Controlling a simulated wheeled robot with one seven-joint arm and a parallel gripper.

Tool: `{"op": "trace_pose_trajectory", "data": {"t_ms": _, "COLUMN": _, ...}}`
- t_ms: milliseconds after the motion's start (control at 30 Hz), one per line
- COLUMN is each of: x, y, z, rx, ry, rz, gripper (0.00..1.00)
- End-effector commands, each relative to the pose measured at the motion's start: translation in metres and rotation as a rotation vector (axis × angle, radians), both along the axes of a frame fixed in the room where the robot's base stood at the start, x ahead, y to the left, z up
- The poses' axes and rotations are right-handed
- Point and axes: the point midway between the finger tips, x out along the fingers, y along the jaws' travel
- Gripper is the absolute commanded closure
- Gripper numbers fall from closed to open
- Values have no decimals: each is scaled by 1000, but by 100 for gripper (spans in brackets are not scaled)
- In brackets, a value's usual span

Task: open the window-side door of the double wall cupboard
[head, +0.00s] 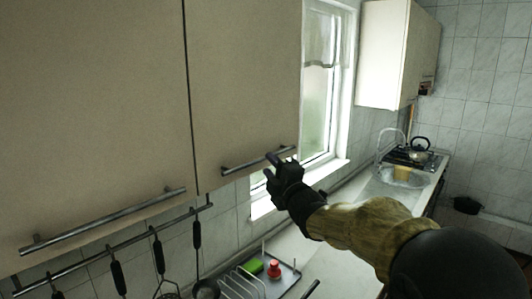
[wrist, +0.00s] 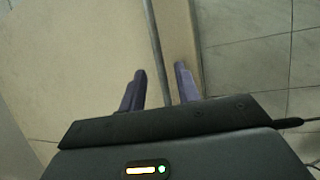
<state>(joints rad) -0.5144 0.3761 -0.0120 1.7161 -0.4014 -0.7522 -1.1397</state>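The double wall cupboard fills the upper left of the head view. Its window-side door (head: 243,80) is the right one, next to the window, and looks closed. A grey bar handle (head: 240,166) runs along its lower edge. My gripper (head: 277,160) is at the right end of this handle. In the wrist view the handle bar (wrist: 156,40) passes between my two fingers (wrist: 160,78). The fingers stand apart, with a visible gap between the left finger and the bar. The right finger is close to the bar.
The cupboard's left door (head: 90,110) is closed and has its own bar handle (head: 105,220). Utensils hang from a rail (head: 95,247) below. A dish rack (head: 245,283) stands on the counter. The window (head: 318,90) is right of the cupboard, and another wall cupboard (head: 385,55) lies beyond.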

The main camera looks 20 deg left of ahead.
Motion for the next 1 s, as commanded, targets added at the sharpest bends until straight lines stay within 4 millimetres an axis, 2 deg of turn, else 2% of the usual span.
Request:
{"op": "trace_pose_trajectory", "data": {"t_ms": 200, "x": 20, "y": 20, "z": 7, "rx": 0, "ry": 1, "rz": 0, "gripper": 67}}
{"op": "trace_pose_trajectory", "data": {"t_ms": 567, "x": 24, "y": 24, "z": 6, "rx": 1, "ry": 1, "rz": 0, "gripper": 67}}
{"op": "trace_pose_trajectory", "data": {"t_ms": 600, "x": 24, "y": 24, "z": 6, "rx": 1, "ry": 1, "rz": 0, "gripper": 69}}
{"op": "trace_pose_trajectory", "data": {"t_ms": 767, "x": 24, "y": 24, "z": 6, "rx": 1, "ry": 1, "rz": 0, "gripper": 100}}
{"op": "trace_pose_trajectory", "data": {"t_ms": 1000, "x": 24, "y": 24, "z": 5, "rx": 0, "ry": 1, "rz": 0, "gripper": 100}}
